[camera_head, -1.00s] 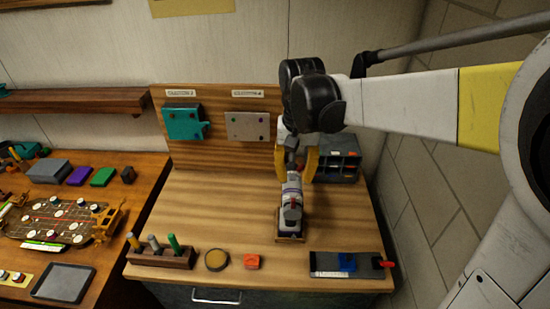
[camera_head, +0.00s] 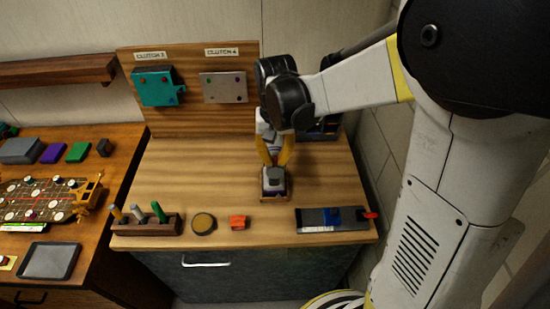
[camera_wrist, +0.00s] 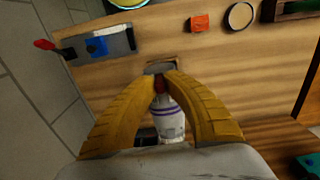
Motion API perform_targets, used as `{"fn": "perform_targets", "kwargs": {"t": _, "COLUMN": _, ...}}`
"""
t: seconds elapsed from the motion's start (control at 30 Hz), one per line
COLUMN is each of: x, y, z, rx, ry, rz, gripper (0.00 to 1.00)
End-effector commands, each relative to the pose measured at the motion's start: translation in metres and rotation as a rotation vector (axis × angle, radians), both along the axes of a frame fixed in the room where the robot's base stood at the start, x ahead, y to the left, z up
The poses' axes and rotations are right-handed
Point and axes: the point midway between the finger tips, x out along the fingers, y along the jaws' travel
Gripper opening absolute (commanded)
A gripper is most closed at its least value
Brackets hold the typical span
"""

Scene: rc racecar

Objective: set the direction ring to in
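A white tool with purple bands stands on a small wooden base near the bench's front middle (camera_head: 274,184). In the wrist view its banded white body (camera_wrist: 172,122) lies between my fingers, with a small red part (camera_wrist: 159,85) near the fingertips. I cannot tell which part is the direction ring. My gripper (camera_head: 273,163) points down over the tool, its two yellow fingers on either side. In the wrist view my gripper (camera_wrist: 161,74) has its fingertips drawn close together around the red part. Whether they grip it is hidden.
Left along the bench front are a pen holder (camera_head: 147,227), a round tin (camera_head: 204,223) and an orange block (camera_head: 238,222). A grey tray with blue and red parts (camera_head: 332,219) lies right. Clutch panels (camera_head: 159,87) hang behind. The bench's middle left is bare.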

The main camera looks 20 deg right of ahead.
Motion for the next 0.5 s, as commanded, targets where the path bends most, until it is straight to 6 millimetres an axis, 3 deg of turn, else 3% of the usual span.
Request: {"fn": "perform_targets", "kwargs": {"t": 0.5, "x": -0.0015, "y": -0.0048, "z": -0.0008, "rx": 0.068, "ry": -0.022, "rz": -0.003, "gripper": 0.0}}
